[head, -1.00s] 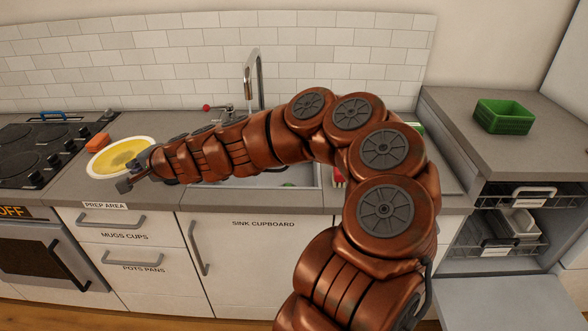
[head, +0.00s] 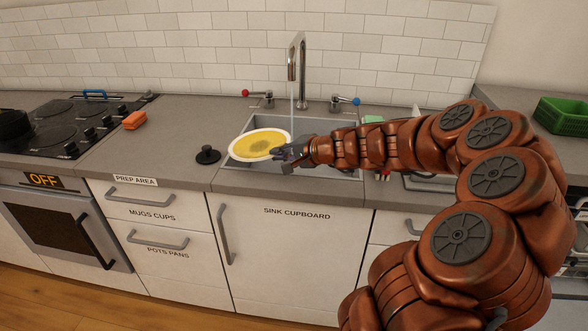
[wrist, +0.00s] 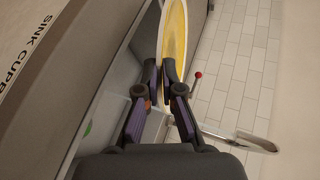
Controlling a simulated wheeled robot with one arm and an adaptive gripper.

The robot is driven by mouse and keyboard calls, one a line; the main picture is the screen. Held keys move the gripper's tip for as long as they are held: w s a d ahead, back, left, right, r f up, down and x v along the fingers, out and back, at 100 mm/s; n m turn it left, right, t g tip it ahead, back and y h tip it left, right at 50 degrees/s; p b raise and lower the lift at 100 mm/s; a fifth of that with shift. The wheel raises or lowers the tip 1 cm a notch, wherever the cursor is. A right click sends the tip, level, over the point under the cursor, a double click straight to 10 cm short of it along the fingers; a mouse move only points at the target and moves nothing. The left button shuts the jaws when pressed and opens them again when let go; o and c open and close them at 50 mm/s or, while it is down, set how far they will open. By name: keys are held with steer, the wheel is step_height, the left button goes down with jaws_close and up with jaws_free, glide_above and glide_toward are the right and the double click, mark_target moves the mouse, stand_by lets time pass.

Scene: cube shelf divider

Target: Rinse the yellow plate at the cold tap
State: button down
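The yellow plate (head: 250,146) with a white rim and a dull patch in its middle is over the left part of the sink (head: 318,181). My gripper (head: 281,152) is shut on the plate's right edge. In the wrist view my fingers (wrist: 160,75) pinch the plate (wrist: 174,35), seen nearly edge-on. The spout (head: 298,62) stands behind the sink, and a thin pale stream seems to fall from it by the plate's right rim. The cold tap with a blue knob (head: 356,101) is right of the spout; the hot tap with a red knob (head: 245,93) is left.
A black plug-like disc (head: 207,155) lies on the counter left of the sink. An orange sponge (head: 134,120) lies near the hob (head: 62,120). A green basket (head: 562,116) stands at the right. My arm hides part of the sink's right side.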

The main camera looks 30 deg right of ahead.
steer(key=d, duration=0.1)
steer(key=s+d+f, duration=0.1)
steer(key=s+d+b, duration=0.1)
steer(key=shift+d+f, duration=0.15)
steer(key=shift+f, duration=0.1)
steer(key=w+d+f+p, duration=0.2)
steer(key=w+d+p, duration=0.1)
steer(key=w+d, duration=0.5)
steer(key=shift+d+f+p, duration=0.35)
steer(key=shift+d+f, duration=0.05)
steer(key=shift+d, duration=1.2)
steer(key=shift+s+d, duration=0.15)
steer(key=shift+s, duration=0.05)
steer(key=shift+s+d, duration=0.2)
steer(key=shift+s, duration=0.1)
steer(key=shift+b, duration=0.3)
